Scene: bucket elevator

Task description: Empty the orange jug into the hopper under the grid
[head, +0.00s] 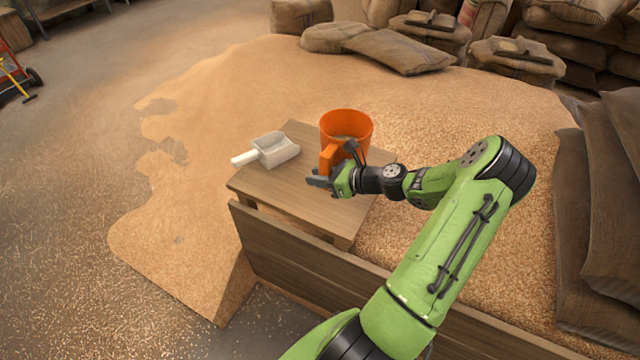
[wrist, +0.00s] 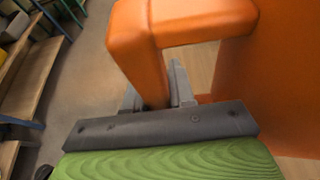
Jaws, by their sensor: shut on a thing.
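The orange jug (head: 347,124) stands upright on, or just above, a small wooden table (head: 290,190) in the head view; I cannot tell if it touches the top. Something greyish shows inside its mouth. My gripper (head: 325,178) is at the jug's handle on the near side. In the wrist view my gripper's fingers (wrist: 160,92) are shut around the upright part of the jug's orange handle (wrist: 139,50), with the jug's wall (wrist: 285,80) at the right. No hopper or grid can be made out in either view.
A white scoop (head: 275,149) lies on the table left of the jug. Loose grain (head: 230,100) is heaped around the table. A wooden board (head: 300,262) stands in front. Sacks (head: 400,50) lie at the back and more (head: 598,220) at the right. Floor at the left is open.

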